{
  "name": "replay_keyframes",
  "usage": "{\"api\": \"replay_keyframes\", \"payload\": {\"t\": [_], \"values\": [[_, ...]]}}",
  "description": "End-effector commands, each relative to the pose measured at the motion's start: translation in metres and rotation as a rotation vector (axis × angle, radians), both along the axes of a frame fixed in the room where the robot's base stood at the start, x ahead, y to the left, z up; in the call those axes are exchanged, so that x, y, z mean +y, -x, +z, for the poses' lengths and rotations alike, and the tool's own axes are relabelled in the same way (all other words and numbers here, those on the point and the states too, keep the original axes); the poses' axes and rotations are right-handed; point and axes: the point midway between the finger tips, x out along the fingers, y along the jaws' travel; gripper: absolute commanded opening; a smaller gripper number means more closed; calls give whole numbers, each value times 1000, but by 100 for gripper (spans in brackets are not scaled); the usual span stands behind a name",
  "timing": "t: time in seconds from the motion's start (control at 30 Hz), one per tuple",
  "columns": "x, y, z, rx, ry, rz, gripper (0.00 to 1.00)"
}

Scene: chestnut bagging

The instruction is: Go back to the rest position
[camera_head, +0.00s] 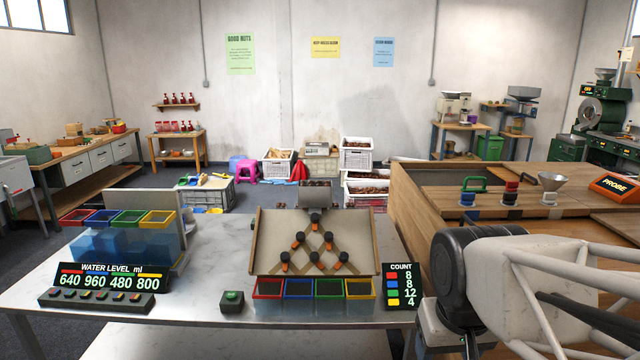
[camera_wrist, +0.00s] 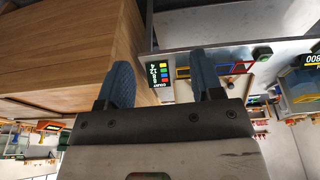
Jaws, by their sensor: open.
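My gripper (camera_wrist: 164,66) shows in the wrist view with two blue fingers spread wide apart and nothing between them. It hangs near the count display (camera_wrist: 158,83) and the right edge of the marble table, beside a wooden cabinet (camera_wrist: 60,70). In the head view my arm fills the lower right corner, and the fingers cannot be made out there. The tilted board with black-and-orange pegs (camera_head: 264,240) stands on the marble table (camera_head: 215,262). Red, blue, green and yellow bins sit under its front edge, the yellow bin (camera_head: 359,289) at the right.
The count display (camera_head: 401,286) and a green button (camera_head: 232,297) flank the bins. A water level display (camera_head: 112,279) and coloured-rim tanks (camera_head: 110,240) stand at the left. The wooden counter (camera_head: 415,205) at the right holds a funnel (camera_head: 551,183) and a probe display (camera_head: 614,188).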

Motion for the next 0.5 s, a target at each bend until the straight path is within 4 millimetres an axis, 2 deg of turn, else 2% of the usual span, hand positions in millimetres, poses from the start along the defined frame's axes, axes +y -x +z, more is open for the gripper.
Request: {"api": "replay_keyframes", "payload": {"t": [0.1,0.2,0.5], "values": [[-2,21,-7,-4,-11,-16,60],[-3,31,-11,-6,-17,-23,60],[-3,38,-14,-6,-20,-27,60]]}}
